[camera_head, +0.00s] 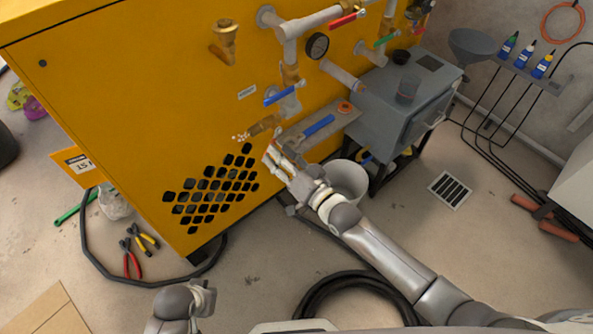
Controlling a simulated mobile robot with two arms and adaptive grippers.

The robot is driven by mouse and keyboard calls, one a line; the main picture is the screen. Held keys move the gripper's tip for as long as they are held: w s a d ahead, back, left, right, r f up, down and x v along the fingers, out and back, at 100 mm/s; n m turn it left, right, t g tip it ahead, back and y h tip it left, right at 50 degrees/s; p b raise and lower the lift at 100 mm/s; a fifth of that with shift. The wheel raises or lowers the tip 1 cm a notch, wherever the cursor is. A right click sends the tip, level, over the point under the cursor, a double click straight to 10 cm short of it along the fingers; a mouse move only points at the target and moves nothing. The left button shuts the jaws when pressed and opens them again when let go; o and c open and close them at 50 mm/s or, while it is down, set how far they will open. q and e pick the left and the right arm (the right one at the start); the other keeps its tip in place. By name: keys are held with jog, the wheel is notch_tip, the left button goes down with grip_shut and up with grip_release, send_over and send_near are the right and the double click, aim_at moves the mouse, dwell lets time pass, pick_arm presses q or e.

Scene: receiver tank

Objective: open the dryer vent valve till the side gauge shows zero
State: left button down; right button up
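A yellow cabinet (120,110) carries pipes and several lever valves on its face. A blue-handled valve (283,95) sits beside a small label (247,92) that I cannot read, above a brass outlet (262,126). A round gauge (317,45) is on the pipework up and to the right; its needle is too small to read. My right gripper (271,157) is near the cabinet face, below the brass outlet; whether it touches anything is unclear, and its finger gap cannot be judged. My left gripper (205,297) is low at the bottom edge, away from the valves, its fingers not clear.
A red-handled valve (345,19) and a green-handled valve (385,41) are higher up. A second blue handle (319,126) lies near the grey box (405,105). A bucket (349,180) stands below. A black hose coil (355,287) and pliers (132,262) lie on the floor.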

jog(key=v, duration=0.7)
jog(key=shift+s+d, duration=0.2)
jog(key=shift+s, duration=0.1)
